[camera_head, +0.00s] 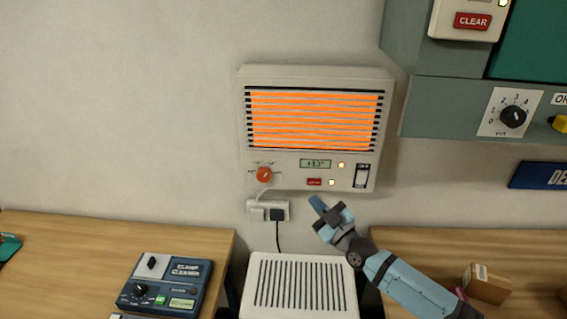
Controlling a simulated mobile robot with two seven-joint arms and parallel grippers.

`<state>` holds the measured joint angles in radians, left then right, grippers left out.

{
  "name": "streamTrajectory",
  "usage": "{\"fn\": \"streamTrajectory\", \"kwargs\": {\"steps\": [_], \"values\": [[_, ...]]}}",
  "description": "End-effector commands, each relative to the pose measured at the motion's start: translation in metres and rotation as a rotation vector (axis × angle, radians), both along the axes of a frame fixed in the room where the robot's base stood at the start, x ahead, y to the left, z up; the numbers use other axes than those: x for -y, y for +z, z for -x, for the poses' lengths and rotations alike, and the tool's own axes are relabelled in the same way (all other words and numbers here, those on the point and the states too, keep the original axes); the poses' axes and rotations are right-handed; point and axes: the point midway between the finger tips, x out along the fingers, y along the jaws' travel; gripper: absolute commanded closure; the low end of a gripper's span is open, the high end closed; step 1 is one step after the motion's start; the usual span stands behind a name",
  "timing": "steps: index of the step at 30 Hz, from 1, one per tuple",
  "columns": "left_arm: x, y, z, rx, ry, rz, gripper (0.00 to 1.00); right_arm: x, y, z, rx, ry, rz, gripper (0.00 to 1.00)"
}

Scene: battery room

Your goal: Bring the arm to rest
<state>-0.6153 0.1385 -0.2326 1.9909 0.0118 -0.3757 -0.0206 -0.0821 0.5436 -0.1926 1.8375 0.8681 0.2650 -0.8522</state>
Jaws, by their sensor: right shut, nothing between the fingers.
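My right arm (412,285) comes in from the lower right, light blue with dark joints. Its gripper (317,203) is shut and empty, pointing up and left just below the wall heater. The gripper shows apart from the heater's rocker switch, which is above and to its right. My left gripper is not in view. The wall heater (240,105) has glowing orange bars, an orange-red knob (264,175), a small display, lit lamps, a red button and a black-and-white rocker switch (362,176).
A wall socket (257,211) with a black plug sits below the heater. A white slatted unit (252,300) stands between two wooden tables. A blue lamp-cleaner-like box (196,290) is on the left table; a cardboard box (487,286) is on the right one. A grey-green cabinet (440,105) hangs upper right.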

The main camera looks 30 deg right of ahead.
Motion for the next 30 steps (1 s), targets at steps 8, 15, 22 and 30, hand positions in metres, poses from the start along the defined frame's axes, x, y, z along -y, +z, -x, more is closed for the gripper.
{"fn": "streamTrajectory", "kwargs": {"steps": [8,15,22,30], "values": [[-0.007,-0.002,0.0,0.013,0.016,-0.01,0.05,-0.007,-0.01,0.006,-0.026,0.012,-0.008,1.0],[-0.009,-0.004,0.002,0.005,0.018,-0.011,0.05,-0.081,-0.116,0.086,-0.362,0.113,-0.1,1.0],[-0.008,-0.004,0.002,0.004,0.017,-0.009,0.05,-0.14,-0.204,0.193,-0.759,0.077,-0.222,1.0],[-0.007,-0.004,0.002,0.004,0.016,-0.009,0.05,-0.158,-0.235,0.25,-0.954,-0.012,-0.286,1.0]]}}
